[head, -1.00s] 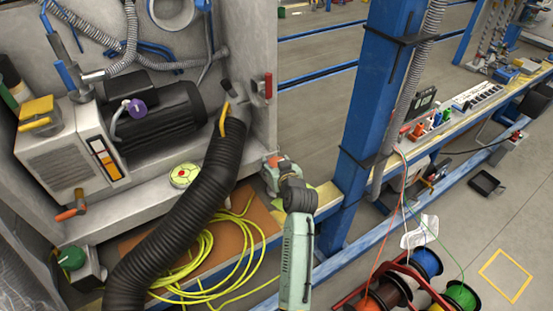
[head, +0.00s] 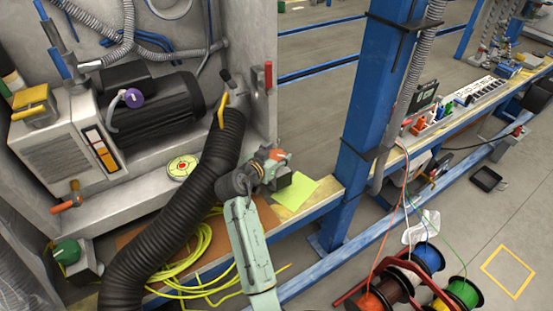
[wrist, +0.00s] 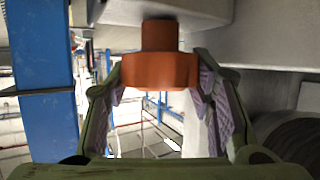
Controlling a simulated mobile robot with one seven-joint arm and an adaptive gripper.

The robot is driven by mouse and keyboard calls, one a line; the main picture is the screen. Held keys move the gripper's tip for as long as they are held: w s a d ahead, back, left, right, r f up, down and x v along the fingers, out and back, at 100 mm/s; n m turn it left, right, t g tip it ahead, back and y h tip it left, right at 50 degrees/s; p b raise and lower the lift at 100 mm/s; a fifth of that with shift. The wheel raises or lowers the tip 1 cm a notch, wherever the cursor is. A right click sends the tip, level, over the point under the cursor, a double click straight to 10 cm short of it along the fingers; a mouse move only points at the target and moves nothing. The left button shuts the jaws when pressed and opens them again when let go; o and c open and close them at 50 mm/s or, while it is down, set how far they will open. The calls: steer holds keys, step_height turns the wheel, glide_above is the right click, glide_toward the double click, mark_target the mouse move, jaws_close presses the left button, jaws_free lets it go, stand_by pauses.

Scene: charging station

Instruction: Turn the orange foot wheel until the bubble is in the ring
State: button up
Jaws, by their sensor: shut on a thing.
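The orange foot wheel (wrist: 158,69) shows in the wrist view, on a short orange stem under a grey block. My gripper (wrist: 159,78) has one finger on each side of the wheel and is shut on it. A round yellow-green level with a red ring (head: 181,168) lies on the grey plate, left of the hose. The bubble is too small to make out.
A thick black hose (head: 175,220) runs beside my arm. A grey machine with a black motor (head: 150,108) stands behind the level. A blue post (head: 365,120) rises to the right. A yellow-green sheet (head: 297,191) and coiled yellow cable (head: 190,258) lie nearby.

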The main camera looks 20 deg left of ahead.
steer(key=shift+f+m+h, duration=0.15)
steer(key=shift+m+h, duration=0.15)
steer(key=shift+h, duration=0.1)
steer(key=o, duration=1.2)
steer(key=shift+c, duration=0.2)
